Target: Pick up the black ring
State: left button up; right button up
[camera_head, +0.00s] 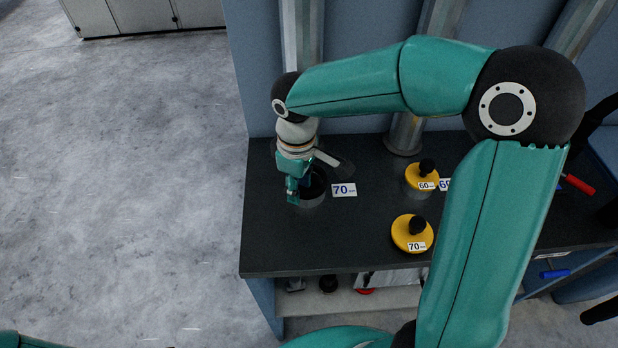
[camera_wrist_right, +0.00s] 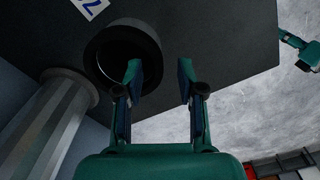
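I cannot tell whether either touches. A small teal part, apparently my left gripper (camera_wrist_right: 300,50), shows at the wrist view's right edge.
Two yellow discs with black knobs, one labelled 60 (camera_head: 421,178) and one labelled 70 (camera_head: 411,234), are on the bench (camera_head: 280,250) to the right. Metal columns (camera_head: 405,132) rise behind. A lower shelf (camera_head: 335,300) holds small items. Open floor lies left.

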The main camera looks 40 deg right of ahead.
jog(key=shift+f, duration=0.7)
grip_shut()
jog(key=shift+r, duration=0.15)
